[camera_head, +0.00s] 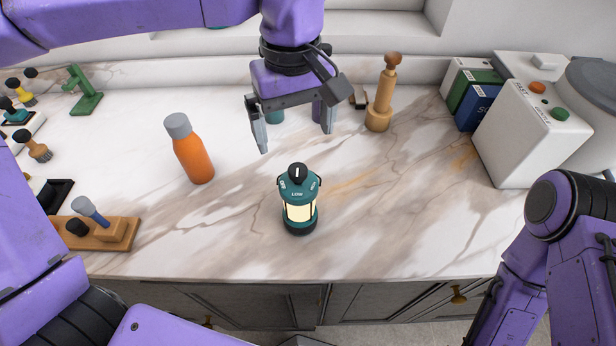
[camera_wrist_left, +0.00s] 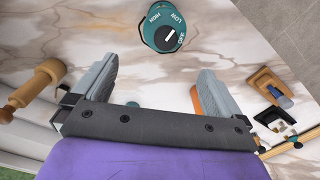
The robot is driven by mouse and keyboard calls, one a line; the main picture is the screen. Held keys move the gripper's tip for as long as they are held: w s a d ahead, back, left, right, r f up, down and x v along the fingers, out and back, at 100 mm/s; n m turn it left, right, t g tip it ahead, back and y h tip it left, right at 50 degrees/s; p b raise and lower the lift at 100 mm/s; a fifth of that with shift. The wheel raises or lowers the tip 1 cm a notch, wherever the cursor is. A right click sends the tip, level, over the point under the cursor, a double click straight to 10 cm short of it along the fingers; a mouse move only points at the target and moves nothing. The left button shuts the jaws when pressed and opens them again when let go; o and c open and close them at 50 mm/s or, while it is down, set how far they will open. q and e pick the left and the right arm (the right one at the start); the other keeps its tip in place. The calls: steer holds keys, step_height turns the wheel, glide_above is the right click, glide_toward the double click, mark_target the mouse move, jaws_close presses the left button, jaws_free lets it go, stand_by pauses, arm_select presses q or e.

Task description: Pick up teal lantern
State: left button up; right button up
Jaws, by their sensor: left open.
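The teal lantern (camera_head: 299,202) stands upright near the front middle of the marble counter. It has a dark knob on top and a pale lit-looking window. In the left wrist view the lantern (camera_wrist_left: 163,27) shows from above at the top of the picture, beyond the fingertips. My left gripper (camera_head: 296,139) is open and empty, behind and above the lantern, apart from it. In the left wrist view its two fingers (camera_wrist_left: 155,72) are spread wide. My right arm shows at the right edge, but its gripper is out of view.
An orange bottle (camera_head: 192,150) stands left of the lantern. A wooden mill-like object (camera_head: 380,100) stands behind right. Boxes (camera_head: 473,95) and a white appliance (camera_head: 524,135) fill the right. A wooden holder (camera_head: 113,234) sits front left. The counter right of the lantern is clear.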

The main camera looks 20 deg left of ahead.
mark_target(298, 168)
arm_select(q)
steer(key=f, duration=0.1)
steer(key=s+f, duration=0.1)
steer(key=f, duration=0.1)
steer(key=s+f, duration=0.1)
steer(key=shift+a+f, duration=0.1)
steer(key=shift+f, duration=0.05)
steer(key=f, duration=0.3)
steer(key=d+f+p, duration=0.1)
steer(key=f, duration=0.1)
steer(key=shift+w+f, duration=0.15)
steer(key=shift+w, duration=0.05)
steer(key=shift+s+f, duration=0.15)
steer(key=shift+f, duration=0.1)
steer(key=c, duration=1.7)
arm_select(e)
steer(key=shift+s+r, duration=0.3)
steer(key=shift+r, duration=0.35)
arm_select(q)
steer(key=shift+r, duration=0.1)
